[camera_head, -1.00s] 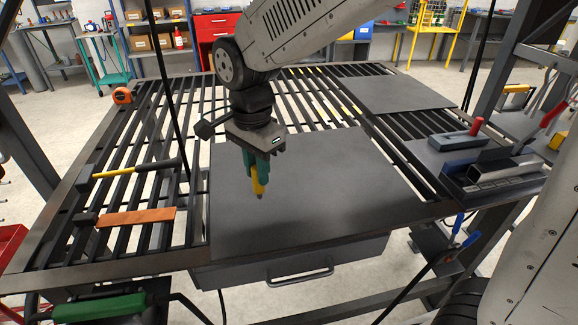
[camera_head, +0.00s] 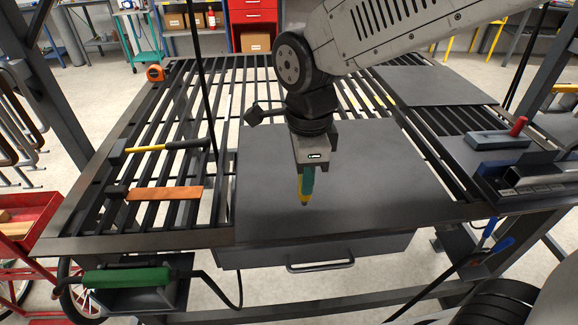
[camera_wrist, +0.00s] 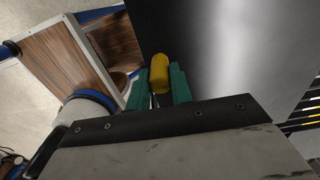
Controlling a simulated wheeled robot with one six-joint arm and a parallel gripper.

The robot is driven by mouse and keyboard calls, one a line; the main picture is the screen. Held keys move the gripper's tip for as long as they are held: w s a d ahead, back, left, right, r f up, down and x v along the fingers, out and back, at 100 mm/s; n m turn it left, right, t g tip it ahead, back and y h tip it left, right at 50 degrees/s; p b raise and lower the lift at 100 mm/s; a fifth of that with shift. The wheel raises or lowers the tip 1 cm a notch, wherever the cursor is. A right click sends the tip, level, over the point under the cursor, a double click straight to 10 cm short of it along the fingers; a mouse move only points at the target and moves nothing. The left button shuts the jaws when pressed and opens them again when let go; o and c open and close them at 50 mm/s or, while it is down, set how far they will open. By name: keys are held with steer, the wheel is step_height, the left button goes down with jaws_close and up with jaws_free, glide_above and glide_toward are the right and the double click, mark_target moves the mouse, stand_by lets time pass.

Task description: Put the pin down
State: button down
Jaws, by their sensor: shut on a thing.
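The pin is a yellow rod (camera_wrist: 159,72) with a dark tip, held between the green fingers of my gripper (camera_wrist: 165,88) in the wrist view. In the head view my gripper (camera_head: 306,180) points down above the dark plate (camera_head: 380,200) on the slatted table, with the yellow pin (camera_head: 304,196) showing between its fingertips. The pin hangs roughly upright with its tip low. I cannot tell exactly how high it is above the plate.
An orange-handled tool (camera_head: 165,193) and a yellow-and-black hammer (camera_head: 165,146) lie on the slats at left. An orange tape measure (camera_head: 155,73) sits at the back left. A grey block with a red knob (camera_head: 500,138) stands at right. The plate around my gripper is clear.

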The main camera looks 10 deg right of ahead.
steer(key=shift+w+a+f, duration=0.5)
steer(key=shift+w+f, duration=0.2)
steer(key=shift+w, duration=0.45)
steer(key=shift+w+a+f, duration=0.55)
steer(key=shift+w+f, duration=0.15)
steer(key=shift+w, duration=0.45)
steer(key=shift+w+a+f, duration=0.5)
steer(key=shift+w+f, duration=0.2)
steer(key=shift+w, duration=0.45)
steer(key=shift+f, duration=0.15)
steer(key=shift+f, duration=0.15)
steer(key=c, duration=1.2)
jaws_free()
steer(key=shift+f, duration=0.1)
steer(key=shift+c, duration=0.2)
